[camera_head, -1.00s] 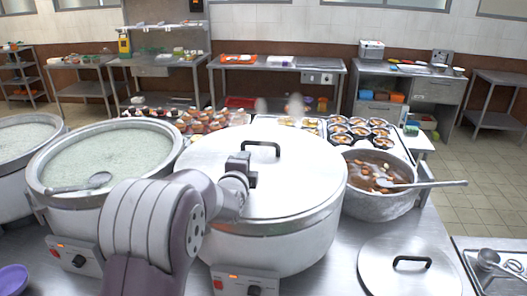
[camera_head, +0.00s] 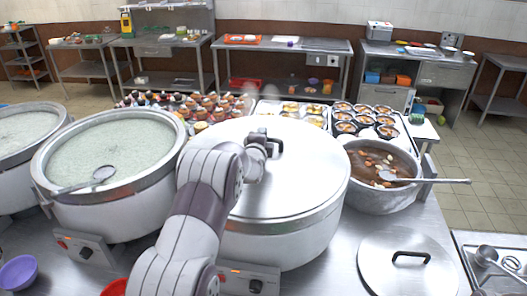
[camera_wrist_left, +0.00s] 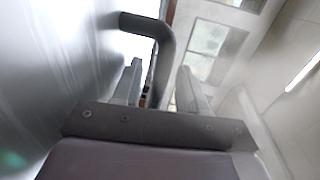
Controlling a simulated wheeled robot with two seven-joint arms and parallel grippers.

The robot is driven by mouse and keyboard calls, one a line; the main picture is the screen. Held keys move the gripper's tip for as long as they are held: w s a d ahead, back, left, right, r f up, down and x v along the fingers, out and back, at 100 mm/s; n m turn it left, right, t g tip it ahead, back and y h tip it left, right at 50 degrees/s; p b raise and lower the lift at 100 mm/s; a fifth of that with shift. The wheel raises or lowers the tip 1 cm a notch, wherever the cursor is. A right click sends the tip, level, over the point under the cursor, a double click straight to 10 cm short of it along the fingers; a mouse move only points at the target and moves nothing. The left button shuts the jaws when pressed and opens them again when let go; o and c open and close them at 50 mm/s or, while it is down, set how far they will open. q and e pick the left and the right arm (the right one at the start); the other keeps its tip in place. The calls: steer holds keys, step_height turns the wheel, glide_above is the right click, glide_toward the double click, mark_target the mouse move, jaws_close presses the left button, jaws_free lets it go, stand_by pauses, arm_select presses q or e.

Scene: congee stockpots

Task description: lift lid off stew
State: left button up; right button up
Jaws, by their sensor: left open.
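A large steel stockpot (camera_head: 285,240) stands in the middle of the counter in the head view. Its broad round lid (camera_head: 305,180) lies on top and has a black handle (camera_head: 276,150). My left gripper (camera_head: 268,146) is at that handle, and my arm hides part of the pot and lid. In the left wrist view, the open jaws (camera_wrist_left: 158,68) are on either side of the handle bar (camera_wrist_left: 148,24), which passes down between the fingers. I cannot tell whether they touch it. My right gripper is not in view.
An open pot of brown stew (camera_head: 378,162) with a ladle stands to the right. A loose lid (camera_head: 400,270) lies front right. Open congee pots (camera_head: 115,150) stand left. Trays of small bowls (camera_head: 365,122) sit behind. A purple bowl (camera_head: 18,272) is front left.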

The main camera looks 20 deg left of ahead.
arm_select(q)
jaws_close()
stand_by(1.4)
steer(key=shift+r, duration=0.1)
